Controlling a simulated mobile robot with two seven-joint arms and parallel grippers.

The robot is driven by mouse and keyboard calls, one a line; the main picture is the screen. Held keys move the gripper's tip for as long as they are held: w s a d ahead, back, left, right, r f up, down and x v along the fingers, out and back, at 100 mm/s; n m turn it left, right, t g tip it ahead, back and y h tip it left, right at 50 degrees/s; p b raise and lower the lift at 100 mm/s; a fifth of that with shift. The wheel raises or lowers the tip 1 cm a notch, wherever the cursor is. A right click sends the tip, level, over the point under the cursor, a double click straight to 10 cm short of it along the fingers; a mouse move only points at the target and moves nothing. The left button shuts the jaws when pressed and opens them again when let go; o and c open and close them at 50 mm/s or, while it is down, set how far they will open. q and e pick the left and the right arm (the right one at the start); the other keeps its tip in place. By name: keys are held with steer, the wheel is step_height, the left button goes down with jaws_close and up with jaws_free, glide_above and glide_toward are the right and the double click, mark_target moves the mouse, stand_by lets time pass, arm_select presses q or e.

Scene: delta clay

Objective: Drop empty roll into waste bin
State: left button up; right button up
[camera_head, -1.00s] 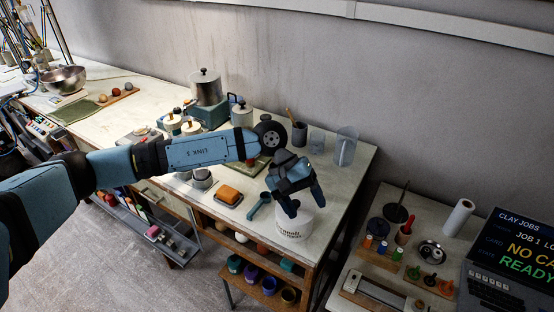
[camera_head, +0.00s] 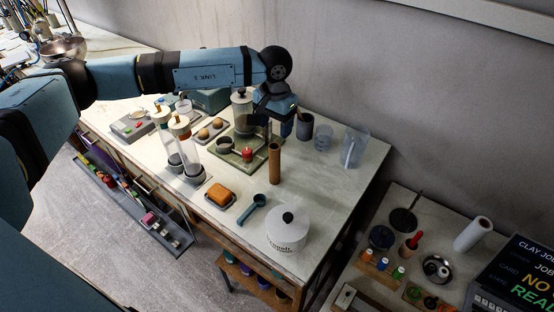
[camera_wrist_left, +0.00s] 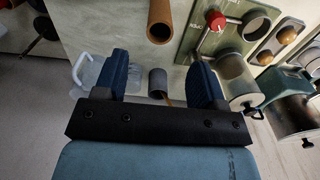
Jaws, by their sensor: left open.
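The empty roll, a brown cardboard tube (camera_head: 275,163), stands upright on the table right of the green board. It also shows at the top of the left wrist view as a hollow brown tube (camera_wrist_left: 159,20). My left gripper (camera_head: 275,123) is above and behind the roll, open and empty; its spread fingers (camera_wrist_left: 159,62) show in the left wrist view, apart from the roll. A white round pot (camera_head: 288,238) with a black-knobbed lid stands near the table's front corner; I cannot tell whether it is the waste bin. My right gripper is not in view.
A dark cup (camera_head: 304,124), a clear beaker (camera_head: 323,138) and a clear jug (camera_head: 353,148) stand behind and right of the roll. A blue scoop (camera_head: 251,208) and an orange block (camera_head: 220,195) lie in front. Glass cylinders (camera_head: 183,145) stand left.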

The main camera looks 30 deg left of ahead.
mark_target(274, 152)
arm_select(q)
steer(key=f+p, duration=0.1)
steer(key=f, duration=0.3)
steer(key=f+p, duration=0.1)
steer(key=f, duration=0.4)
steer(key=shift+s+f+p, duration=0.2)
steer(key=shift+f+p, duration=0.05)
steer(key=shift+p, duration=0.15)
steer(key=shift+f, duration=0.25)
jaws_close()
steer(key=shift+r, duration=0.15)
